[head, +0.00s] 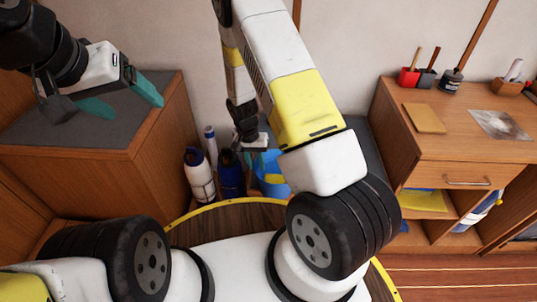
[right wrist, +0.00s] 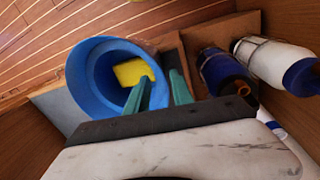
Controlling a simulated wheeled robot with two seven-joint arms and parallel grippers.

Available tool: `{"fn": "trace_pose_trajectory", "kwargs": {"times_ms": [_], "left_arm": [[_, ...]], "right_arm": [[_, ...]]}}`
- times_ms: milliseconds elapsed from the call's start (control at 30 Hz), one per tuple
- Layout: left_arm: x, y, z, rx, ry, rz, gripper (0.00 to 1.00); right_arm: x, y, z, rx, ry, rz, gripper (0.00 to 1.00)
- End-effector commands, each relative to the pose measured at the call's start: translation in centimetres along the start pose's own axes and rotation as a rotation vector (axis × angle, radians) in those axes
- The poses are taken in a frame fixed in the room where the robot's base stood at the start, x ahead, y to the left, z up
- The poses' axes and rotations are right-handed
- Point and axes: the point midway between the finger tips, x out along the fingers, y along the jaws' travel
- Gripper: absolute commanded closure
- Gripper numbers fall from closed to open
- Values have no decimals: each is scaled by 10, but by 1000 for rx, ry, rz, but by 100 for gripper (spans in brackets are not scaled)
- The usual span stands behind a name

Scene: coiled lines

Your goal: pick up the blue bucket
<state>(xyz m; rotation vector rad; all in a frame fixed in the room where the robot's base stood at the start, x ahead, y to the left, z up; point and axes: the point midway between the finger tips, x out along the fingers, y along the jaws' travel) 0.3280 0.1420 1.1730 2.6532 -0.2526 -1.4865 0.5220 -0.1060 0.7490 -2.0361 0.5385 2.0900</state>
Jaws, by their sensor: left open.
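The blue bucket (head: 271,183) stands low between the two wooden cabinets in the head view, partly hidden by my right arm. The right wrist view looks into its round mouth (right wrist: 88,85), with a yellow block inside (right wrist: 132,71). My right gripper (right wrist: 162,88) is at the bucket's rim. One teal finger shows over the inside and the other outside the wall, with a gap between them. Whether either finger touches the wall is unclear. My left gripper (head: 122,98) is open and empty above the left cabinet, far from the bucket.
A white bottle (head: 199,176) and a dark blue bottle (head: 231,175) stand close to the bucket's left in the head view. The left cabinet (head: 90,185) and right cabinet (head: 455,150) flank the space. Brushes and a red pot (head: 409,77) stand on the right cabinet.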

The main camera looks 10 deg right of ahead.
Motion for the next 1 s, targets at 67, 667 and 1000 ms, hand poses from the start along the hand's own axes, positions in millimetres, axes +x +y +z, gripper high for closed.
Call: {"fn": "trace_pose_trajectory", "kwargs": {"times_ms": [67, 667, 1000], "left_arm": [[0, 0, 0, 0, 0, 0, 22], [0, 0, 0, 0, 0, 0, 22], [0, 0, 0, 0, 0, 0, 22]], "right_arm": [[10, -1, 0, 0, -2, 1, 72], [53, -5, -5, 0, 0, -1, 74], [53, -5, -5, 0, 0, -1, 100]]}}
